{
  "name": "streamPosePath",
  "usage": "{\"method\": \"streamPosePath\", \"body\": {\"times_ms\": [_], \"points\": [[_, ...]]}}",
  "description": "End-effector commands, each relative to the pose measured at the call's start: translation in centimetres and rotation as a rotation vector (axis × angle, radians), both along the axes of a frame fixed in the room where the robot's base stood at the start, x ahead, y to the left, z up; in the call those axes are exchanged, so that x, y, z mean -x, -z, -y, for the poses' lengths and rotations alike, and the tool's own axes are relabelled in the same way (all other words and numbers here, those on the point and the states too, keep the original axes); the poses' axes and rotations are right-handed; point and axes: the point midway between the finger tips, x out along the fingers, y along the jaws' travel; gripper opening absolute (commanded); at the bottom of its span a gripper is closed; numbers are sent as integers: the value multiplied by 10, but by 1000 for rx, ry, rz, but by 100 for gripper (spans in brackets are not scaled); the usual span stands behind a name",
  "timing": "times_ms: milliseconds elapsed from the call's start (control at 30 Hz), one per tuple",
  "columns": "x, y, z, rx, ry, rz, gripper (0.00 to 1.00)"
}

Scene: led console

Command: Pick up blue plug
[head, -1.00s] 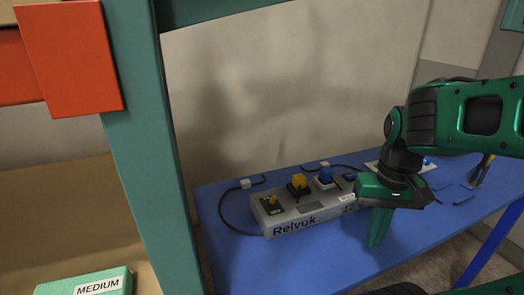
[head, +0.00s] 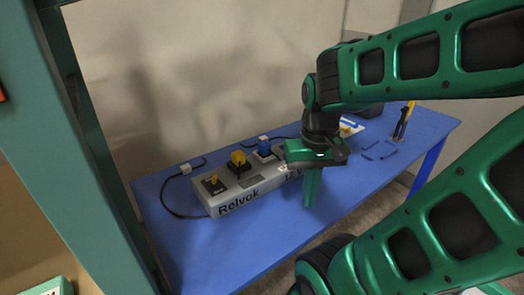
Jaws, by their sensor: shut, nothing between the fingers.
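A blue plug (head: 264,147) stands on top of the grey console (head: 221,202) labelled "Relvok", right of a yellow block-shaped part. My green gripper (head: 311,203) hangs fingers down just in front of the console's right end, to the right of the blue plug and apart from it. Its fingers are together and empty. The gripper and wrist hide the right end of the console.
The console lies on a blue table (head: 290,235). A yellow plug (head: 238,158) and a small yellow switch (head: 213,179) sit on it. Pliers (head: 403,121) are at the right. A green post (head: 85,140) stands at left.

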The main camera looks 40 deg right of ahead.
Motion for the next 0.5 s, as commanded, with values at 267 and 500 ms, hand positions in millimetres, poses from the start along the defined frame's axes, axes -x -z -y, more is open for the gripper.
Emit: {"method": "streamPosePath", "body": {"times_ms": [267,500], "points": [[0,0,0,0,0,0,0],[2,-2,0,1,3,3,17]]}}
